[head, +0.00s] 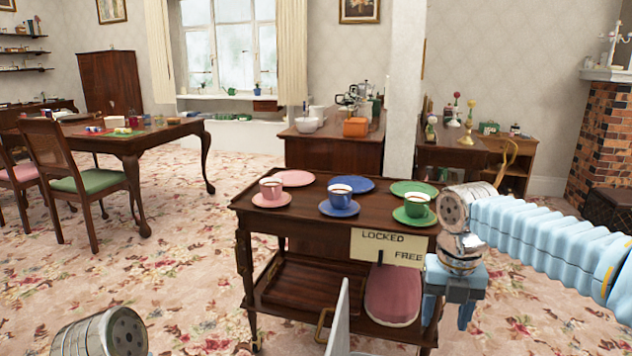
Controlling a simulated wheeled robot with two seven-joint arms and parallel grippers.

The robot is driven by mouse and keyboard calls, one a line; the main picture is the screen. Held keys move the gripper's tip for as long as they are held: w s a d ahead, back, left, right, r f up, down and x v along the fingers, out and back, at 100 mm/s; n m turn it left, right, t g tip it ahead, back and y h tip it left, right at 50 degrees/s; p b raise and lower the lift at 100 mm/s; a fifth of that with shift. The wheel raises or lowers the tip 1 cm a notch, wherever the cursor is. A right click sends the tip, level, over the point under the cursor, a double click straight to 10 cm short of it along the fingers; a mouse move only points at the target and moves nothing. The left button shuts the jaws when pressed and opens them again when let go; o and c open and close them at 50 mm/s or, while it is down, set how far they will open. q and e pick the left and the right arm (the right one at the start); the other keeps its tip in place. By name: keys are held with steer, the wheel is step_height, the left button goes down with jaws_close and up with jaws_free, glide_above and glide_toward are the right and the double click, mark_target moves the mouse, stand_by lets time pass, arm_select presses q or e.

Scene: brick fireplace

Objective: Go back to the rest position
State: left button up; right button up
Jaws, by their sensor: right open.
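My right gripper (449,312) hangs at the right front corner of a dark wooden trolley (300,223), fingers down and apart, with nothing seen between them. It overlaps the trolley's right edge in the picture; I cannot tell whether it touches. Its light blue sleeved arm comes in from the right. At the bottom left a metal cylindrical part of mine (100,336) shows, but no left gripper fingers are in view.
A sign reading LOCKED and FREE (392,246) hangs on the trolley's front. A pink cushion-like thing (393,294) is on its lower shelf. A dining table (125,143) with chairs stands left, a brick fireplace (602,140) right. Flowered carpet (150,260) lies clear left of the trolley.

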steer(key=a+f+m+y, duration=0.1)
steer(key=a+f+m, duration=0.25)
steer(key=f, duration=0.45)
steer(key=a+f+m+y, duration=0.1)
steer(key=a+f+m, duration=0.3)
steer(key=f, duration=0.5)
steer(key=a+f+m+y, duration=0.2)
steer(key=f+m, duration=0.4)
steer(key=f, duration=0.2)
steer(key=s+a+f+m, duration=0.2)
steer(key=s+f+m, duration=1.4)
steer(key=f+m, duration=0.3)
steer(key=shift+s+a+m+t, duration=0.2)
steer(key=shift+a+m+t, duration=0.1)
steer(key=shift+m, duration=0.95)
steer(key=shift+f, duration=0.1)
